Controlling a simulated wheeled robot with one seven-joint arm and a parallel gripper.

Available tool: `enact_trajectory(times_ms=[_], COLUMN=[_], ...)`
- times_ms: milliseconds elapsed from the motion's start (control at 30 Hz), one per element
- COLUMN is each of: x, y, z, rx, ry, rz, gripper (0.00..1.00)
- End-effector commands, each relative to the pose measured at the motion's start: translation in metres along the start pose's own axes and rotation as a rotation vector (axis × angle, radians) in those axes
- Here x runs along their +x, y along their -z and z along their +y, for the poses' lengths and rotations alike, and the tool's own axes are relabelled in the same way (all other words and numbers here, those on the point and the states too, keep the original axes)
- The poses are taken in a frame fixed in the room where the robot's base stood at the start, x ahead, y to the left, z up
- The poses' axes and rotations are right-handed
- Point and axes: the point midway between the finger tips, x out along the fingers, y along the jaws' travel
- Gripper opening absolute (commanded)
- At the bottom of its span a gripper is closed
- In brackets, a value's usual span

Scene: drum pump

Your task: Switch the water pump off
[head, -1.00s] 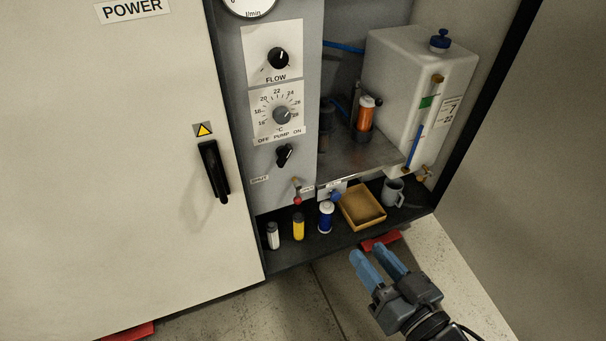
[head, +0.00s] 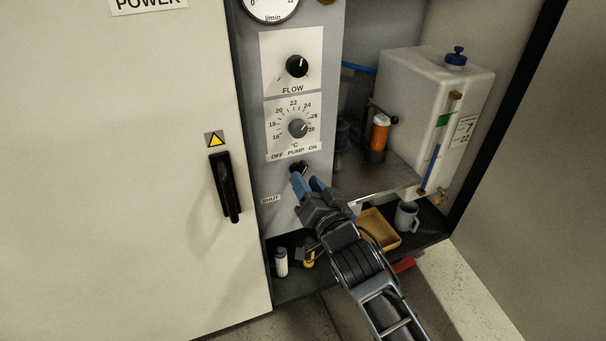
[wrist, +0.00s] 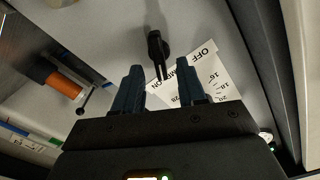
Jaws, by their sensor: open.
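The pump switch (head: 299,168) is a black rotary knob below the "OFF PUMP ON" label (head: 294,152) on the grey control panel. My gripper (head: 307,182) is just in front of and below it, with blue fingers pointing at it. In the head view the fingertips partly cover the knob, so its pointing direction is hard to read there. In the wrist view the black knob (wrist: 156,50) shows beyond and between the two open fingers (wrist: 160,75). The fingers look empty, and I cannot tell whether they touch the knob.
The flow knob (head: 297,66) and temperature dial (head: 298,128) sit above on the panel. A cabinet door with a black handle (head: 225,187) is to the left. A metal shelf (head: 385,178), white tank (head: 425,110), yellow tray (head: 380,228) and mug (head: 406,216) are to the right.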

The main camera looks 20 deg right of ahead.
Motion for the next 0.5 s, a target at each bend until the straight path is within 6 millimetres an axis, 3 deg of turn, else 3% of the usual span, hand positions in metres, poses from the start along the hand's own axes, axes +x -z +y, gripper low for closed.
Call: enact_trajectory(times_ms=[200, 500], x=[0.024, 0.029], y=[0.001, 0.0], z=[0.0, 0.001], rx=[0.0, 0.0], ry=[-0.001, 0.0], rz=[0.0, 0.0], gripper=[0.4, 0.4])
